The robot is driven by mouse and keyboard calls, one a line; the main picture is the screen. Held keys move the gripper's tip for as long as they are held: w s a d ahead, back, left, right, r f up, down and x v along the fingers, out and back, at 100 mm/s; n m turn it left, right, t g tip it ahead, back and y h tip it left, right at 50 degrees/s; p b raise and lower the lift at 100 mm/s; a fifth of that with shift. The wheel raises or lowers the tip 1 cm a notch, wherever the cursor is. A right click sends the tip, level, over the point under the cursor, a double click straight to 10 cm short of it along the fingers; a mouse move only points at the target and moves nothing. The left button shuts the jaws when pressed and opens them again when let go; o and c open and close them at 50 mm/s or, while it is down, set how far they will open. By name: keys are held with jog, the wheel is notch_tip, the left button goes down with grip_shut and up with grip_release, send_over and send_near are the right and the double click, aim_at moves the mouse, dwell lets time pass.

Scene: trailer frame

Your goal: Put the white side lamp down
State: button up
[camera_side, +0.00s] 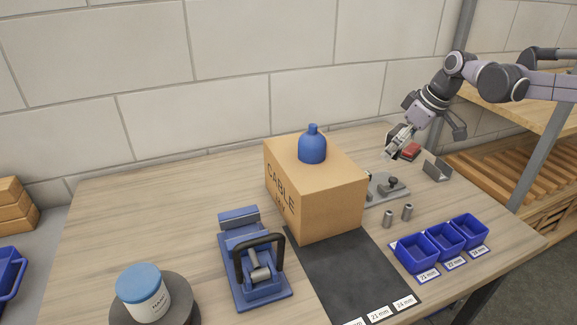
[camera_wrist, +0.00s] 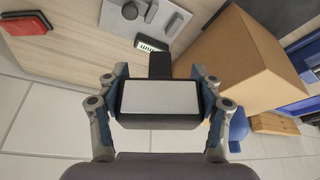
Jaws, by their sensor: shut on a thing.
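My gripper (camera_side: 392,149) is at the back right of the bench in the side view. In the wrist view, its two fingers (camera_wrist: 160,86) are shut on the sides of the white side lamp (camera_wrist: 160,97), which has a pale rectangular face and a dark body. A dark piece sticks out beyond the lamp between the fingertips. In the side view the lamp is small and mostly hidden by the fingers, and I cannot tell whether it touches anything.
A grey fixture plate (camera_side: 398,190) with a dark knob lies in front of the gripper. A bent metal bracket (camera_side: 437,170) stands to the right. A cardboard box (camera_side: 335,205) with a blue bottle (camera_side: 312,147) on top stands left. Blue bins (camera_side: 418,252) are at front right.

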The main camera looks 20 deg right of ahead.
jog(key=s+a+f+n+y, duration=0.1)
jog(key=s+a+n, duration=0.1)
jog(key=s+a, duration=0.45)
jog(key=s+a+f+n, duration=0.1)
jog(key=s+a, duration=0.2)
jog(key=s, duration=0.6)
send_over(338, 272)
jog(key=s+d, duration=0.1)
jog(key=shift+n+g, duration=0.3)
jog(key=shift+g, duration=0.1)
notch_tip(338, 272, down, 8)
jog(key=shift+r, duration=0.25)
jog(key=shift+f, duration=2.05)
jog(key=shift+f, duration=0.15)
jog(key=o, duration=1.3)
jog(key=shift+c, duration=0.2)
